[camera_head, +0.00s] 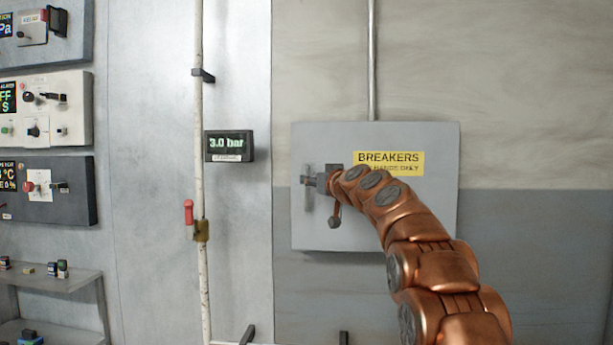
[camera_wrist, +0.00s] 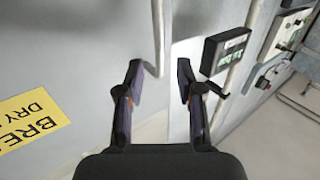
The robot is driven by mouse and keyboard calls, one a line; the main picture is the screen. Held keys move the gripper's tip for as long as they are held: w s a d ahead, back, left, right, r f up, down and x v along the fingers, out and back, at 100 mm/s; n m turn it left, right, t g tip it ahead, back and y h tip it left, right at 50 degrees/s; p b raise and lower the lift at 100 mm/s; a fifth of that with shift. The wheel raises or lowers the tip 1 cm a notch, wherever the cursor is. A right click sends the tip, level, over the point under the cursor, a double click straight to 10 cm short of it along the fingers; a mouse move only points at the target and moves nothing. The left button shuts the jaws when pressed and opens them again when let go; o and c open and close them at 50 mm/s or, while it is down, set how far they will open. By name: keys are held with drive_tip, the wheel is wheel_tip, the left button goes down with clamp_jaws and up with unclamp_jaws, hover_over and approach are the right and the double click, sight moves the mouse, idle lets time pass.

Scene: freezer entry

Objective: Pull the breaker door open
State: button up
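The breaker door (camera_head: 420,220) is a grey panel on the wall with a yellow BREAKERS label (camera_head: 400,158). It looks shut. A pale vertical handle (camera_head: 308,195) sits near its left edge. My gripper (camera_head: 321,182) is at the handle in the head view, partly hiding it. In the wrist view the two dark fingers of my gripper (camera_wrist: 160,75) are spread apart. The handle's bar (camera_wrist: 158,35) appears between the fingertips, touching neither visibly; I cannot tell how deep it sits. The label (camera_wrist: 32,118) lies to the left there.
A pressure display (camera_head: 229,146) reading 3.0 bar and a white vertical pipe (camera_head: 201,110) with a red-handled valve (camera_head: 189,212) are left of the door. Control panels (camera_head: 75,190) and a shelf (camera_head: 60,278) stand farther left. A conduit (camera_head: 372,60) rises above the door.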

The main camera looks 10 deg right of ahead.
drive_tip(key=shift+p+x, duration=1.4)
drive_tip(key=shift+x, duration=0.95)
drive_tip(key=shift+c, duration=0.3)
clamp_jaws()
